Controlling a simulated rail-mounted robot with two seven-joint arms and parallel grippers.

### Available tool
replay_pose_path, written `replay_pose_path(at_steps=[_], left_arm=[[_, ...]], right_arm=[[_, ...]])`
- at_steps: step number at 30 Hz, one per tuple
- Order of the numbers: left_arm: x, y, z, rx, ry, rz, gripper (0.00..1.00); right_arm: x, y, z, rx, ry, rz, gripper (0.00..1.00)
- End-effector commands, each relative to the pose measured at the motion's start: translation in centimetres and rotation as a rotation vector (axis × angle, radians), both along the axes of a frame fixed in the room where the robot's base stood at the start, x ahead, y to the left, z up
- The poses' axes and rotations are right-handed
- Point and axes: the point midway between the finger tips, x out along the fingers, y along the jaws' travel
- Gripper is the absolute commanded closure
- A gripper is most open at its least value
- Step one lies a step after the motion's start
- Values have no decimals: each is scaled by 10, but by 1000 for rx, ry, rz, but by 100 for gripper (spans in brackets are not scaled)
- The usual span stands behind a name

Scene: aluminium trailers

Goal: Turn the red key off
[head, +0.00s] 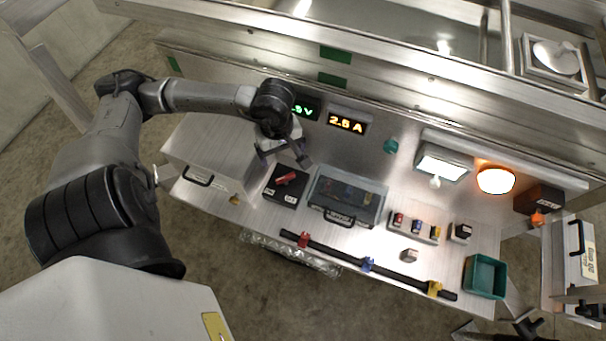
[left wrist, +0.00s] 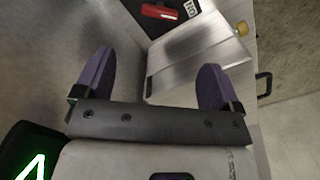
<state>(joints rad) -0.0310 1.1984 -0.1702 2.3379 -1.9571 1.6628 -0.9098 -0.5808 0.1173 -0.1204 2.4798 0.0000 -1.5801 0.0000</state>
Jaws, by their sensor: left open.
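The red key (head: 286,179) sits on top of a small black switch box (head: 283,194) on the metal bench, its handle slanting slightly up to the right. It also shows at the top edge of the left wrist view (left wrist: 160,12), with part of a white label beside it. My left gripper (head: 285,158) is open and empty, above and just behind the box, apart from the key. In the left wrist view its two purple fingers (left wrist: 153,80) are spread wide, with the key beyond them. Dark parts at the bottom right edge of the head view may be my right gripper, cut off.
A metal box (head: 205,160) stands left of the switch box, and a clear-lidded case (head: 347,195) stands close on its right. Lit displays (head: 346,123) are on the panel behind. A black bar with coloured clips (head: 368,265) lies along the front; a green bin (head: 485,277) is at right.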

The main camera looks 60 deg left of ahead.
Motion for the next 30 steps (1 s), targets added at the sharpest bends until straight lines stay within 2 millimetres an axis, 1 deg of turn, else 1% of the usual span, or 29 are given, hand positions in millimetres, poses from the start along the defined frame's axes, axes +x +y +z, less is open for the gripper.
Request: replay_pose_path(at_steps=[2, 5, 8, 15, 21, 24, 30], left_arm=[[0, 6, -2, 29, 5, -10, 11], [0, 7, -13, 36, 8, -13, 11], [-1, 6, -29, 33, 7, -13, 11], [-1, 6, -75, 31, 8, -10, 11], [-1, 6, -107, 31, 5, -11, 11], [0, 6, -119, 31, 5, -10, 11], [0, 6, -132, 32, 4, -11, 11]], right_arm=[[0, 0, -1, 0, -1, 0, 100], [0, 0, -3, 0, -1, 0, 100], [1, 0, -7, -1, -2, 1, 100], [1, -1, -17, -5, -2, 3, 100], [1, -2, -24, -6, -2, 3, 100], [1, -2, -26, -6, -2, 3, 100], [1, -2, -29, -6, -2, 3, 100]])
